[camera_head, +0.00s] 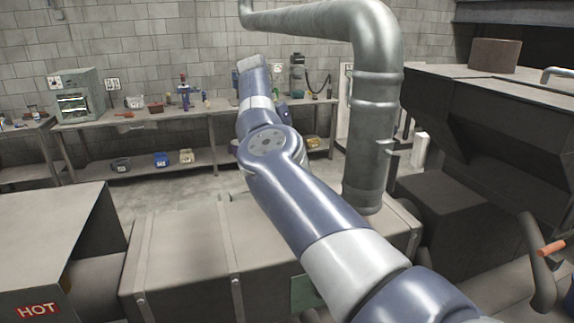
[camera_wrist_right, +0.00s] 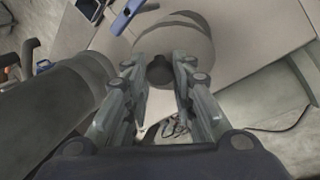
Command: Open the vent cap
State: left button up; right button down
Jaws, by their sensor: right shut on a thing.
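In the right wrist view, the two fingers of my right gripper (camera_wrist_right: 160,88) stand on either side of a dark rounded knob (camera_wrist_right: 159,71) and are shut on it. The knob is in front of a grey rounded, cylinder-like body (camera_wrist_right: 178,38). I cannot tell whether this knob belongs to the vent cap. In the head view, a large metal vent pipe (camera_head: 375,95) bends down to the long duct box, with a small side lever (camera_head: 393,144). My blue right arm crosses the middle of that view, and its gripper is hidden there. My left gripper is not in view.
A long grey duct box (camera_head: 185,255) lies below the arm. A box marked HOT (camera_head: 50,235) is at left, dark machinery (camera_head: 495,125) at right, with an orange-tipped handle (camera_head: 552,247). A workbench (camera_head: 150,117) with tools lines the back wall.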

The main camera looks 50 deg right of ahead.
jog(key=shift+r, duration=0.15)
jog(key=c, duration=1.3)
grip_release()
jog(key=shift+w, duration=0.1)
jog(key=shift+c, duration=0.2)
jog(key=shift+f, duration=0.25)
jog(key=shift+s+f, duration=0.15)
jog(key=shift+s, duration=0.15)
jog(key=shift+s+a+f+t+h, duration=0.1)
jog(key=shift+s+a+t+h, duration=0.15)
jog(key=shift+t, duration=0.25)
